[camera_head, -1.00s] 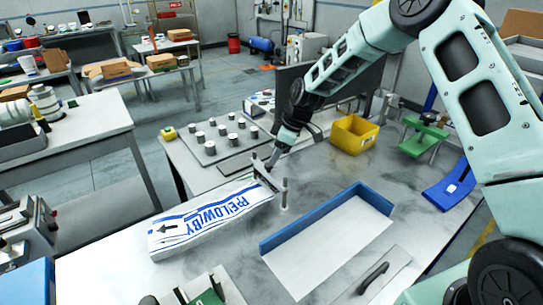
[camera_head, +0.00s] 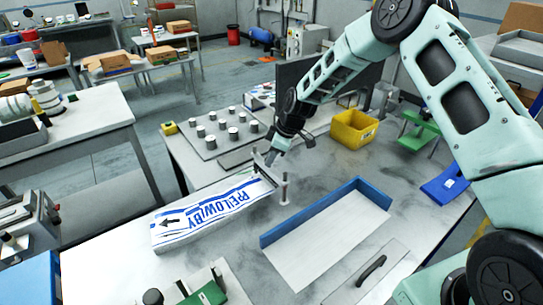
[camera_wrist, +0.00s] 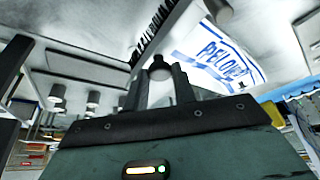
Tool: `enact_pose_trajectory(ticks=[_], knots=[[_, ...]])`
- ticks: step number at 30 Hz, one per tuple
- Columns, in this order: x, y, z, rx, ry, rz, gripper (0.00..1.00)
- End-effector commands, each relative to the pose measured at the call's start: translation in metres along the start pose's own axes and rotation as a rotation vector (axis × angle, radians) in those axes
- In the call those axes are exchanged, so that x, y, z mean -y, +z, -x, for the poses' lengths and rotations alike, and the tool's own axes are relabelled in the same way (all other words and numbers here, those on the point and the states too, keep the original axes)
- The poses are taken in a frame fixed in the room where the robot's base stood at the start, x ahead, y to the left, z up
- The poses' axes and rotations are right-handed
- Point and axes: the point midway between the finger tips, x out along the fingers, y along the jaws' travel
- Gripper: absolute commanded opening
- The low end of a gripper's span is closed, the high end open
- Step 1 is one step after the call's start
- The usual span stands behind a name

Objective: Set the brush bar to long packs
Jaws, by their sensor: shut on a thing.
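The brush bar (camera_head: 265,172) is a pale bar across the far right end of the label stack (camera_head: 205,218), a long white pile with blue stripes and lettering. In the wrist view the bar (camera_wrist: 176,24) shows a row of black bristles along one edge. My gripper (camera_wrist: 159,76) is shut on a dark round knob (camera_wrist: 158,67) at the bar. In the head view my gripper (camera_head: 270,156) is over the bar's far end, and the knob is hidden. A thin upright post (camera_head: 284,188) stands close to the bar's near end. No setting marks are readable.
A blue-walled white tray (camera_head: 320,235) lies right of the stack. A yellow bin (camera_head: 354,130), a green stand (camera_head: 420,133) and a plate of grey cylinders (camera_head: 212,140) stand behind. A black-handled panel (camera_head: 370,272) lies in front.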

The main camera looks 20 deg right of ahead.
Motion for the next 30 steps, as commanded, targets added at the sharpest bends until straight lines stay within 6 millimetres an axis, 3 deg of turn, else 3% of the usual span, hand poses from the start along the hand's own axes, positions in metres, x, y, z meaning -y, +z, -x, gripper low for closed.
enact_pose_trajectory(ticks=[10, 20, 21, 23, 30], knots=[[0.0, 0.014, -0.032, 0.001, 0.0, 0.0, 0.0], [0.0, 0.015, -0.033, 0.003, -0.001, -0.001, 0.0], [0.001, 0.015, -0.033, 0.003, -0.002, -0.001, 0.32], [0.001, 0.015, -0.033, 0.003, -0.002, -0.001, 0.48], [0.0, 0.014, -0.032, 0.001, -0.001, -0.001, 0.49]])
